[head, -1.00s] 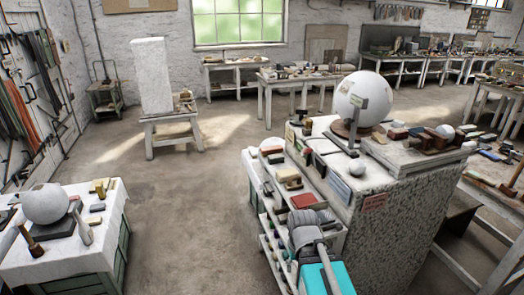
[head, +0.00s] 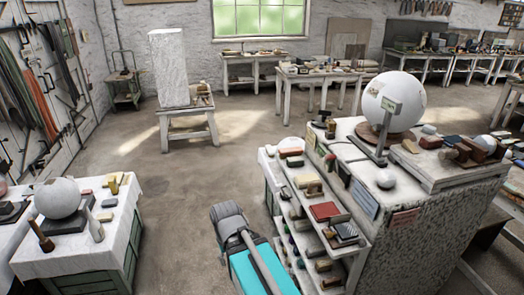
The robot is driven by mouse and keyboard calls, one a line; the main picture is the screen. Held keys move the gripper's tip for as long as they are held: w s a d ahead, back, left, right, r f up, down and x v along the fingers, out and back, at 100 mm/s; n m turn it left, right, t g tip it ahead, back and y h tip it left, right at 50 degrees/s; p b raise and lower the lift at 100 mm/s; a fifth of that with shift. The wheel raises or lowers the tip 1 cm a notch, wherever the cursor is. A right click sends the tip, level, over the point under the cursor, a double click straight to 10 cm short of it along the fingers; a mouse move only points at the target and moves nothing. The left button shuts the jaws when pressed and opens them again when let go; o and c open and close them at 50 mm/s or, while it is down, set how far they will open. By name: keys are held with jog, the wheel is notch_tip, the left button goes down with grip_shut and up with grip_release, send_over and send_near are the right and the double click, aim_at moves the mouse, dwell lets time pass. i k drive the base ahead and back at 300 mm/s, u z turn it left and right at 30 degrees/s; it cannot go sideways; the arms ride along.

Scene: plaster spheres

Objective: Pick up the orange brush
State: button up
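I cannot make out an orange brush for sure in the head view. A reddish-orange block (head: 291,152) lies on the white side shelf, but it is too small to tell what it is. Several small brown and tan tools lie on the shelf levels, also too small to name. My arm, grey and cyan, rises from the bottom middle, left of the shelf. My gripper is not visible, so its fingers cannot be judged.
A speckled plaster block with a large white sphere (head: 394,101) stands on the right, beside the shelf (head: 350,247). A cloth-covered table (head: 60,262) with a smaller sphere (head: 57,198) stands left. The floor (head: 170,220) between them is clear.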

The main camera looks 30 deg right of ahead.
aim_at(284, 153)
jog(key=u, duration=0.2)
jog(key=i, duration=1.9)
jog(key=z, duration=0.7)
jog(key=k, duration=0.9)
jog(key=z, duration=0.05)
jog(key=i, duration=0.2)
jog(key=z, duration=0.05)
